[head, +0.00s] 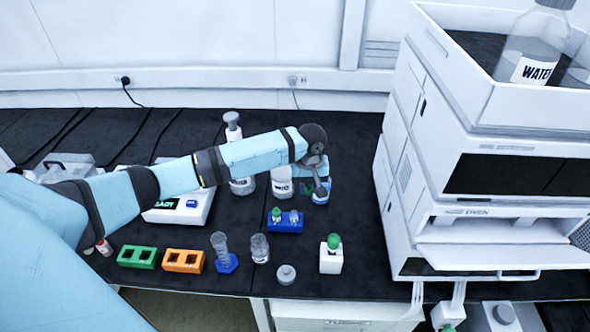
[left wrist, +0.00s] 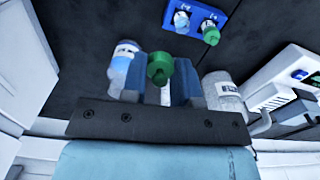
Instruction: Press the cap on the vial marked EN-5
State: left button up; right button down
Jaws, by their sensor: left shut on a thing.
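My left gripper (head: 316,184) is above the bench, just behind the small blue rack (head: 286,226). In the left wrist view, my left gripper (left wrist: 160,82) is shut on a green cap (left wrist: 160,66); I cannot tell whether a vial hangs below it. The blue rack (left wrist: 196,12) holds two vials side by side. One has a green top (head: 276,212). The other vial (head: 293,217) has no green top and looks open. A white block (head: 330,263) holds another green-topped vial (head: 334,241). No EN-5 marking is readable. My right gripper is out of view.
Two bottles (head: 243,186) (head: 282,187) stand behind the rack, and a blue-labelled container (head: 321,195) is close by the gripper. Green (head: 137,257) and orange (head: 184,261) racks, a cylinder (head: 222,252) and a beaker (head: 260,249) are in front. The oven stack (head: 420,195) stands right.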

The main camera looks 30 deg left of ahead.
aim_at(294, 213)
pick_arm(q)
jog(key=shift+n, duration=0.9)
jog(key=a+f+p, duration=0.1)
jog(key=a+f, duration=0.1)
jog(key=s+a+f+p, duration=0.1)
jog(key=a, duration=0.1)
jog(key=shift+s+a+f+p, duration=0.1)
jog(key=shift+s+f+p, duration=0.1)
jog(key=shift+f+p, duration=0.2)
jog(key=shift+f+b, duration=0.6)
jog(key=shift+b, duration=0.2)
notch_tip(294, 213, down, 3)
jog(key=b, duration=0.4)
jog(key=shift+f, duration=1.1)
jog(key=shift+p, duration=0.95)
jog(key=shift+f+p, duration=0.2)
jog(key=shift+p, duration=0.8)
